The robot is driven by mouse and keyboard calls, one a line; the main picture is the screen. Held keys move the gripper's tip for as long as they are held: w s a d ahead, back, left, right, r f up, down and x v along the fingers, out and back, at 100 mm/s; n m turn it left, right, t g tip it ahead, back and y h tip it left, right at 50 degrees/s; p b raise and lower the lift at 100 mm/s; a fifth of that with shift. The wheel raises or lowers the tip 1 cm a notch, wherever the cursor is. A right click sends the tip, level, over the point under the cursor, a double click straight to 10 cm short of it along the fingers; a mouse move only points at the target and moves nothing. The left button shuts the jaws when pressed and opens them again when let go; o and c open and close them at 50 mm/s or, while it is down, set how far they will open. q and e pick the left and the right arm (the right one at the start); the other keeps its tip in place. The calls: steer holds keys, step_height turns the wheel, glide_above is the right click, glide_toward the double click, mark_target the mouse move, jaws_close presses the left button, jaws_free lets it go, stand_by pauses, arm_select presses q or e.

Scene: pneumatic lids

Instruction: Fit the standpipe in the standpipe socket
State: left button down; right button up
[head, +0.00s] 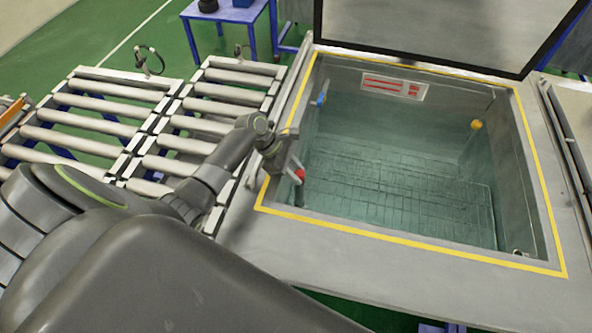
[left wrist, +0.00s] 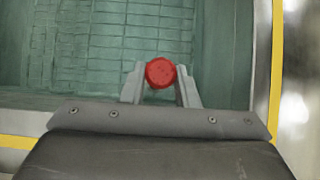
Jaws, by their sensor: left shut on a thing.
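My left gripper (head: 294,171) is over the left side of the open tank (head: 410,236), just inside its yellow-edged rim. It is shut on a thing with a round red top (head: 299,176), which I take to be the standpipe. In the left wrist view the red top (left wrist: 160,73) sits between the two grey fingers (left wrist: 160,88), seen nearly end-on, so its length is hidden. A darker part seems to hang below it in the head view. I cannot make out the standpipe socket. My right gripper is not in view.
A blue-handled valve (head: 320,100) is on the tank's left wall and a yellow float-like thing (head: 477,125) near the right wall. A raised lid (head: 430,30) stands behind. A roller conveyor (head: 110,120) lies left. The tank's middle is clear above the gridded floor.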

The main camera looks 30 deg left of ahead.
arm_select(q)
steer(key=shift+f+b, duration=0.45)
steer(key=shift+f, duration=0.5)
steer(key=c, duration=1)
jaws_free()
steer(key=shift+c, duration=0.2)
steer(key=shift+p+v, duration=1.05)
steer(key=shift+v, duration=2.45)
steer(key=b+v, duration=0.3)
steer(key=v, duration=1.4)
steer(key=shift+r+b, duration=0.15)
steer(key=shift+b, duration=0.15)
